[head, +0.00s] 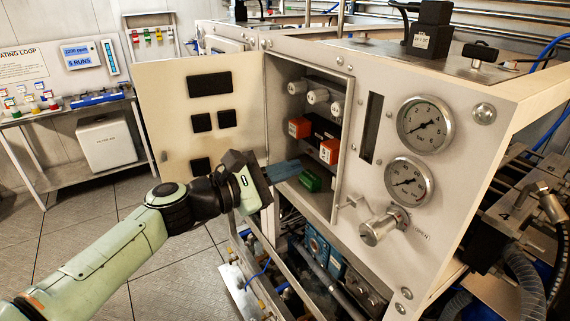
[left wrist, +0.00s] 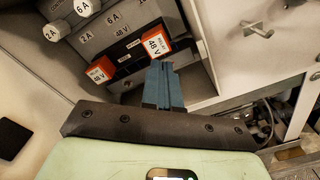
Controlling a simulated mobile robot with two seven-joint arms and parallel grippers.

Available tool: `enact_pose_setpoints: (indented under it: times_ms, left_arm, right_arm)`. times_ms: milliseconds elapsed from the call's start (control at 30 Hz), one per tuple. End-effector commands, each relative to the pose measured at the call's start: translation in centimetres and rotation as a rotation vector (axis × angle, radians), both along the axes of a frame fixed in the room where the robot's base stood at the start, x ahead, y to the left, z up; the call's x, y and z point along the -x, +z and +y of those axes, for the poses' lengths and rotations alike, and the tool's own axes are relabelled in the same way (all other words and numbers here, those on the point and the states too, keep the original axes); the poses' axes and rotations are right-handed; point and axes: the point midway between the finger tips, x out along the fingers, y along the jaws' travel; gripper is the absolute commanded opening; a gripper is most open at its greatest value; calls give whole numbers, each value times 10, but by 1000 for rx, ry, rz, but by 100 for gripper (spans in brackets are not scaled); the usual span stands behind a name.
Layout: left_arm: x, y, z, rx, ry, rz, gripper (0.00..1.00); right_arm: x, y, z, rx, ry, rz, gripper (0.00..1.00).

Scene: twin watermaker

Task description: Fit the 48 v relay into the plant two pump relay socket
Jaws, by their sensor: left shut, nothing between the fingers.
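Two orange-faced relays sit inside the open cabinet: the left one (head: 299,127) and the right one (head: 329,151). In the left wrist view the left relay (left wrist: 98,73) and the right relay (left wrist: 155,45) both read 48 V and sit along a dark strip. I cannot tell which socket is plant two pump's, or how fully either relay is seated. My left gripper (head: 298,164) reaches into the cabinet opening with its blue fingers together and empty. In the left wrist view its fingertips (left wrist: 161,66) are just below the right relay; contact is unclear.
The cabinet door (head: 200,125) stands open at left. Fuse holders (head: 318,97) are above the relays, and a green block (head: 311,180) lies below my fingers. The right panel carries gauges (head: 425,124) and a protruding valve knob (head: 384,226).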

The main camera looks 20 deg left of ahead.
Motion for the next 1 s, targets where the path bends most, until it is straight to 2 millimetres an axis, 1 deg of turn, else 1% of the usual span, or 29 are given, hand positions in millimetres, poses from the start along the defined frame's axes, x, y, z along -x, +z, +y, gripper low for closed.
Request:
enact_pose_setpoints:
  times_ms: [133,267,500,700,1000]
  left_arm:
    - [-3,3,2,40,-7,9,0]
    - [-9,3,-2,48,-11,12,0]
    - [-30,4,-20,48,-11,12,0]
    - [-45,4,-31,46,-11,10,0]
    - [-50,3,-35,46,-9,9,0]
  right_arm:
    - [2,3,1,-2,2,7,63]
    - [3,5,1,-3,3,10,63]
    - [5,11,1,-4,6,18,63]
    - [6,15,1,-5,7,25,63]
    - [7,16,1,-5,7,28,63]
